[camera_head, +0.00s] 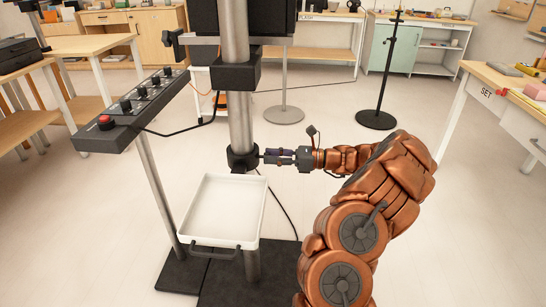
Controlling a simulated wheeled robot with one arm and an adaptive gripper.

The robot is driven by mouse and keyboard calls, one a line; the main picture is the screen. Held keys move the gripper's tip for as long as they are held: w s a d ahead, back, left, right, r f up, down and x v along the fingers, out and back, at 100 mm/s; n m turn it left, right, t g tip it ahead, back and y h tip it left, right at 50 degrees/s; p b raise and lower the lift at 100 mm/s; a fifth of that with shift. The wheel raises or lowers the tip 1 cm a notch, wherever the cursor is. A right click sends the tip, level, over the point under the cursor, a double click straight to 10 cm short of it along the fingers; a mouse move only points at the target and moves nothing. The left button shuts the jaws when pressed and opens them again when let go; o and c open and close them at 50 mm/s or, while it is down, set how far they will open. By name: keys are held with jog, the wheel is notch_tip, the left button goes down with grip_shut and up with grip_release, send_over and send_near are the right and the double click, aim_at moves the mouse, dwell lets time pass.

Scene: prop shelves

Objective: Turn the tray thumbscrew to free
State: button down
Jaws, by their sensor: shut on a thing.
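A white tray (211,236) with a dark front handle is mounted low on the grey column (238,110). A black collar (238,157) sits around the column just above the tray's back edge. My gripper (267,157) reaches in from the right, level with the collar, its fingertips at the collar's right side. It is shut on the tray thumbscrew there. The thumbscrew is too small and too covered by the fingers to make out its turn.
A control box (135,108) with knobs and a red button stands on a thin post at the left. A cable hangs from it. A black base plate (222,290) lies under the column. A black stand (376,119) is at the back right. The floor between is clear.

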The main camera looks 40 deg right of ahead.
jog(key=shift+s+a+f+n+b, duration=0.1)
jog(key=shift+f+n+b, duration=0.05)
jog(key=shift+n+b, duration=4.5)
jog(key=shift+w+d+f+n+b, duration=0.1)
jog(key=shift+f+n+b, duration=0.05)
jog(key=shift+n+b, duration=4.45)
jog(key=shift+s+a+f+n+b, duration=0.1)
jog(key=shift+f+n+b, duration=0.05)
jog(key=shift+n+b, duration=4.5)
jog(key=shift+n+p, duration=0.8)
jog(key=shift+n, duration=0.2)
jog(key=c, duration=0.8)
grip_release()
jog(key=shift+r, duration=0.1)
